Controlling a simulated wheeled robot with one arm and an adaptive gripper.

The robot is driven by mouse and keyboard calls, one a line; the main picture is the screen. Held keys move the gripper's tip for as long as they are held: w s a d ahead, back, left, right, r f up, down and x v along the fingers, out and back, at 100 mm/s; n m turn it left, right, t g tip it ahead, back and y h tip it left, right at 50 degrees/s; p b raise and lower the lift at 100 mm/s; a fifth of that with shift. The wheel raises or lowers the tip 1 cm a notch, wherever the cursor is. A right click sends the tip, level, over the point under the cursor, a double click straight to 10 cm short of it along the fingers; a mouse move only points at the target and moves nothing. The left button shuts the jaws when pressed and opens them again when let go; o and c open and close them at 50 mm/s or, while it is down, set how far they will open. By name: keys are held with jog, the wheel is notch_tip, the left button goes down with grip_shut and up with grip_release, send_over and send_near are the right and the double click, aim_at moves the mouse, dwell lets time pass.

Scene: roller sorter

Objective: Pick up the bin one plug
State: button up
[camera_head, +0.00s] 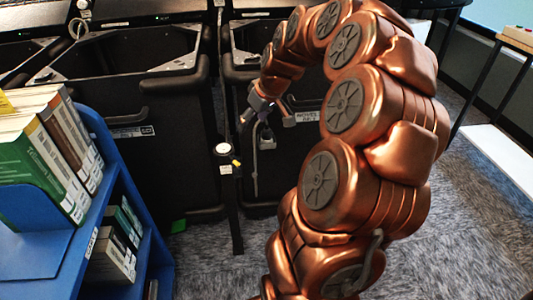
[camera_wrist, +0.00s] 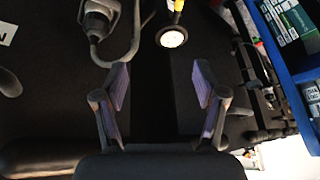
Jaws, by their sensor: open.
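A grey plug with a looped cable (camera_head: 267,141) hangs on the front of a black bin (camera_head: 240,100), just below my gripper (camera_head: 265,117) in the head view. In the wrist view the plug (camera_wrist: 99,20) is at the upper left, beyond and to the left of my gripper (camera_wrist: 160,84). The gripper's two fingers are spread, with nothing between them. I cannot read which bin number the plug belongs to.
A thin black post with a round white top (camera_head: 223,149) stands near the plug, left of it in the head view. A blue book cart (camera_head: 110,165) is at left. Another black bin (camera_head: 165,100) stands behind the post. Carpet (camera_head: 205,260) is clear in front.

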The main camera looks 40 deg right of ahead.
jog(key=h+b, duration=0.1)
jog(key=b, duration=0.1)
send_near(268, 131)
notch_tip(268, 131, down, 3)
jog(key=shift+m+t, duration=0.4)
jog(key=shift+w+b+x, duration=0.25)
jog(key=shift+b+x, duration=0.35)
jog(key=shift+x, duration=3.25)
jog(key=shift+r, duration=0.2)
grip_shut()
